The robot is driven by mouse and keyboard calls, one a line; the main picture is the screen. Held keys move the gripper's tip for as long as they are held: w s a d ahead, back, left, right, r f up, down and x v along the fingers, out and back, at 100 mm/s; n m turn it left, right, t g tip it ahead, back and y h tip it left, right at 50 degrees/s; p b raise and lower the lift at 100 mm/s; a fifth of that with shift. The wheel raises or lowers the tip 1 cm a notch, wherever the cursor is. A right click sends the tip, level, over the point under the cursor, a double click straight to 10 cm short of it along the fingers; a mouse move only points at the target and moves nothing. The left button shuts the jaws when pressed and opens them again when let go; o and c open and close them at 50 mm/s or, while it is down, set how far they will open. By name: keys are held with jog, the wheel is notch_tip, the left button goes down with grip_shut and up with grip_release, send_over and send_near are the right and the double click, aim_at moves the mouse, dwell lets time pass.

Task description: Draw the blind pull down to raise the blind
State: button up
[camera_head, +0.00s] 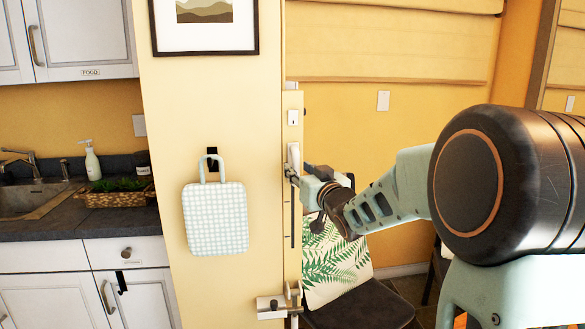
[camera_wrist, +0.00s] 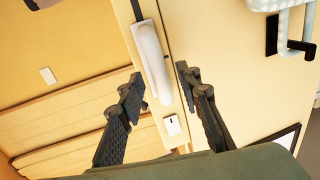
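The white blind pull (camera_head: 293,155) is a rounded bar on the pale wooden post at the wall's edge. It also shows in the wrist view (camera_wrist: 151,55), slanting toward the gap between my fingers. My gripper (camera_head: 292,178) is at the pull's lower part in the head view. In the wrist view my gripper (camera_wrist: 159,80) is open, with one dark finger on each side of the pull's line. I cannot tell whether either finger touches it. The cream blind (camera_head: 400,40) hangs in folds at the top right; it also shows in the wrist view (camera_wrist: 65,125).
A checked bag (camera_head: 215,218) hangs on a black hook left of the post. A metal bracket (camera_head: 272,307) sticks out low on the post. A chair with a leaf-print cushion (camera_head: 335,270) stands below my arm. A framed picture (camera_head: 204,25) hangs above.

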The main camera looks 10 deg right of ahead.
jog(key=shift+w+a, duration=0.15)
jog(key=shift+w, duration=0.55)
jog(key=shift+w+a, duration=0.1)
jog(key=shift+w, duration=0.55)
grip_shut()
